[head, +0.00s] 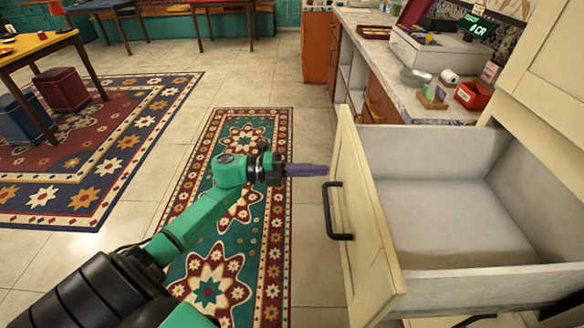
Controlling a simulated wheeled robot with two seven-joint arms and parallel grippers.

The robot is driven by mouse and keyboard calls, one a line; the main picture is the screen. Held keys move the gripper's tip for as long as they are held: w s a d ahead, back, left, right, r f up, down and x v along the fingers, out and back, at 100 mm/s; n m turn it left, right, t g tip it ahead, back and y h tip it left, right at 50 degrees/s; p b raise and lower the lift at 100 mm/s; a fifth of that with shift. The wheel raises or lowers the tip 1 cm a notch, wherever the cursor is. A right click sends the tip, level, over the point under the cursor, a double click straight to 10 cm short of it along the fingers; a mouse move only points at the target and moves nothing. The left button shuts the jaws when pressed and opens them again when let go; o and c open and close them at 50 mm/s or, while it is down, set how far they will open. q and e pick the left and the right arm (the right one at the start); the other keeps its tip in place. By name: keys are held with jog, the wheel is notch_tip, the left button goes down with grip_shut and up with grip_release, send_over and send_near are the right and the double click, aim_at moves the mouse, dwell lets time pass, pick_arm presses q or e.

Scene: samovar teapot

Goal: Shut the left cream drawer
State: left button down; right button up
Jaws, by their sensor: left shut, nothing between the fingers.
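The cream drawer (366,225) is pulled out at the right of the head view, and its inside is empty. Its front faces left and carries a black bar handle (332,211). My left arm comes in from the lower left, and my left gripper (322,170) is shut and empty. Its dark fingers point right, toward the drawer front near the upper end of the handle. I cannot tell whether the fingertips touch the front. My right gripper is not in view.
A counter (440,87) with a cash register (436,50) and a red box (473,95) stands behind the drawer. Patterned rugs (237,150) lie on the tiled floor. A table (38,48) with stools stands at the far left. The floor left of the drawer is clear.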

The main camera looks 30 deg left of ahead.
pick_arm(q)
jog(key=x, duration=0.2)
jog(key=shift+w+d, duration=0.25)
jog(key=shift+d, duration=0.05)
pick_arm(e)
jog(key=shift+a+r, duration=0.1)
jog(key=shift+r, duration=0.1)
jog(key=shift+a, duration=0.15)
